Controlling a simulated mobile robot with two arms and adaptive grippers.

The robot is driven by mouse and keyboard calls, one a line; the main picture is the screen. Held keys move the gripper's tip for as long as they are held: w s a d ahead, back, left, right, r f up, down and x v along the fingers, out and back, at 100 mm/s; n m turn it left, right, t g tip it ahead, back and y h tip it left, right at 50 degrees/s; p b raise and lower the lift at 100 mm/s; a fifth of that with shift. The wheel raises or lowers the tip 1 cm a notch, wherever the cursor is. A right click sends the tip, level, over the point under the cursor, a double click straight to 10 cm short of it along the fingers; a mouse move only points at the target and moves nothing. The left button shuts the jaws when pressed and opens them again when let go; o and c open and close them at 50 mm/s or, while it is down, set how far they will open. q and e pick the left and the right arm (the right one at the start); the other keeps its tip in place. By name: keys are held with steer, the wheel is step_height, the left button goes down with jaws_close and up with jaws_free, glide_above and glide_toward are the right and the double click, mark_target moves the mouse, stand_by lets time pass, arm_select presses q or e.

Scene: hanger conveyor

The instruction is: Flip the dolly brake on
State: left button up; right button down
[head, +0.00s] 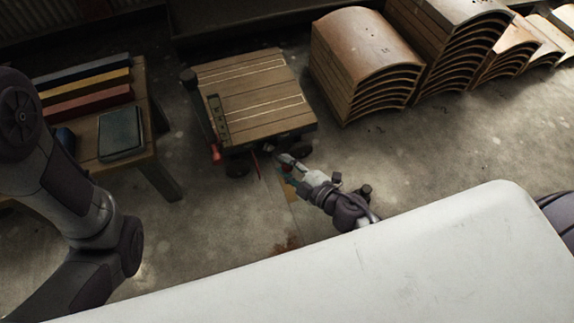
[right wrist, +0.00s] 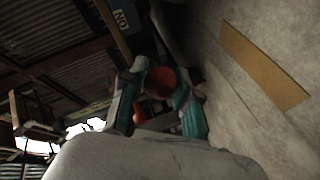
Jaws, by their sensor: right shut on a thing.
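The wooden dolly (head: 255,88) stands on the floor at the upper middle of the head view, with dark wheels under its front edge. My right gripper (head: 284,165) is low beside the dolly's front edge. In the right wrist view, the fingers of my right gripper (right wrist: 158,98) are shut on a round red brake part (right wrist: 160,81), with teal pads at either side. A dark plate with light letters (right wrist: 121,19) shows beyond it. How the lever is set cannot be told. My left arm shows at the left, but its gripper is out of view.
A wooden table (head: 152,128) with coloured bars (head: 88,88) and a dark tablet-like slab (head: 121,133) stands left of the dolly. Stacks of curved wooden boards (head: 365,62) stand to the right. The floor in front of the boards is open. A yellow floor strip (right wrist: 262,66) lies near the gripper.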

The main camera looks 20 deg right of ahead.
steer(key=shift+w+d+n+g+y+p, duration=0.25)
steer(key=shift+d+n+g+y+p, duration=0.2)
steer(key=shift+n+y, duration=0.4)
steer(key=c, duration=0.8)
jaws_free()
steer(key=v, duration=1.2)
